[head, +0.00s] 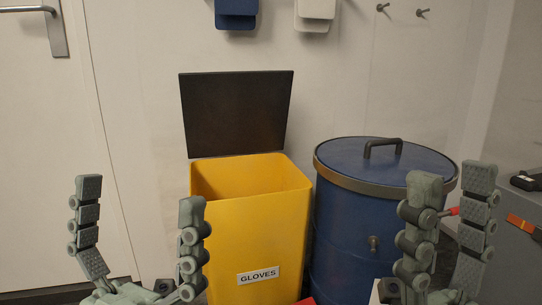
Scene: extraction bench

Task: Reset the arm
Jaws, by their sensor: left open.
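My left gripper (140,198) is in the lower left of the head view. Its two grey fingers point up and stand wide apart with nothing between them. My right gripper (452,180) is at the lower right, its fingers also pointing up, in front of the blue drum. A narrow gap shows between them. A small red and dark piece (451,211) shows in that gap; I cannot tell whether it is held or lies behind.
A yellow bin (240,225) labelled GLOVES stands in the middle, its dark lid (236,112) raised. A blue drum (340,220) with a closed, handled lid is beside it. A grey counter (510,190) with small items is at right. A door handle (55,30) is upper left.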

